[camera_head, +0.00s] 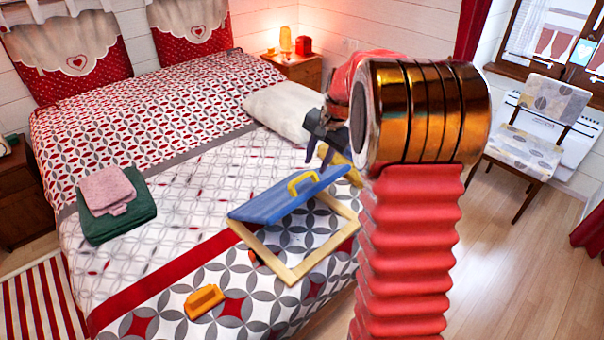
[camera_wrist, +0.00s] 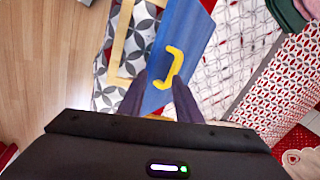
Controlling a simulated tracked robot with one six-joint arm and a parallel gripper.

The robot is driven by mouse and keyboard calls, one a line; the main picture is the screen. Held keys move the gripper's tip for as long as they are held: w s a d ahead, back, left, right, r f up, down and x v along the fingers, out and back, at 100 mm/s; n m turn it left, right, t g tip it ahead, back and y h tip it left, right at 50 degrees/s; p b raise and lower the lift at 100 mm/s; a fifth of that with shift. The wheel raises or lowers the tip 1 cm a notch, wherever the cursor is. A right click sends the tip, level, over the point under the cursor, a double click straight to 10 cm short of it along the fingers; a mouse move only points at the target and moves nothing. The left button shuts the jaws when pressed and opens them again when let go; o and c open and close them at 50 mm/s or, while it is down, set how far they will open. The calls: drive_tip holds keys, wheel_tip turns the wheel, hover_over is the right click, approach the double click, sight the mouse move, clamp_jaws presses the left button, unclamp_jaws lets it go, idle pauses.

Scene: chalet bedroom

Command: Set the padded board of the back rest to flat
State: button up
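The back rest lies on the bed, with a pale wooden frame (camera_head: 290,272) flat on the cover. Its blue padded board (camera_head: 270,207) is raised at a slant above the frame. A yellow handle (camera_head: 303,183) is on the board near its upper edge. My gripper (camera_head: 318,150) is above and just behind the handle, partly covered by my arm. The yellow handle (camera_wrist: 172,66) shows just beyond the fingertips, on the blue board (camera_wrist: 185,40). I cannot tell if they touch.
An orange object (camera_head: 204,301) lies on the bed in front of the frame. Folded green (camera_head: 118,222) and pink (camera_head: 106,190) cloths lie at the left. A white pillow (camera_head: 285,110) lies behind the board. A chair (camera_head: 530,140) stands at the right on open wooden floor.

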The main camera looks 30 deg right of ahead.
sight(301, 177)
drive_tip(key=w+r+m, duration=0.2)
drive_tip(key=shift+w+d+r+t, duration=0.15)
drive_tip(key=shift+w+r+t, duration=0.2)
drive_tip(key=shift+r+t, duration=0.05)
drive_tip(key=shift+f, duration=0.1)
drive_tip(key=x, duration=1.3)
drive_tip(key=shift+w+f, duration=0.15)
drive_tip(key=shift+f, duration=0.15)
clamp_jaws()
idle(0.4)
